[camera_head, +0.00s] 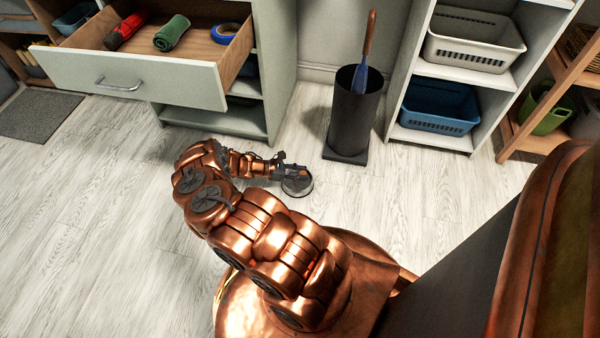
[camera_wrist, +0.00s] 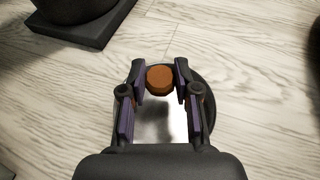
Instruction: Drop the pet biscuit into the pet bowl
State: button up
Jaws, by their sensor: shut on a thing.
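The pet biscuit (camera_wrist: 160,80), a small round orange-brown piece, sits between the fingertips of my gripper (camera_wrist: 160,77) in the wrist view. My gripper is shut on it. The pet bowl (camera_wrist: 209,92), round with a dark rim and a shiny pale inside, lies behind and below the fingers, which hide much of it. In the head view my gripper (camera_head: 293,173) is low, over the pet bowl (camera_head: 304,190) on the floor. The height of the biscuit above the bowl is hard to judge.
A black cylindrical stand (camera_head: 354,115) with a long-handled tool stands behind the bowl; its square base (camera_wrist: 85,30) shows in the wrist view. An open drawer (camera_head: 135,75) juts out at upper left. Shelves with baskets (camera_head: 440,105) are at the right. The floor around the bowl is clear.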

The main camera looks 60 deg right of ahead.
jog(key=shift+f, duration=0.45)
jog(key=o, duration=0.8)
jog(key=shift+o, duration=0.2)
jog(key=v, duration=1.2)
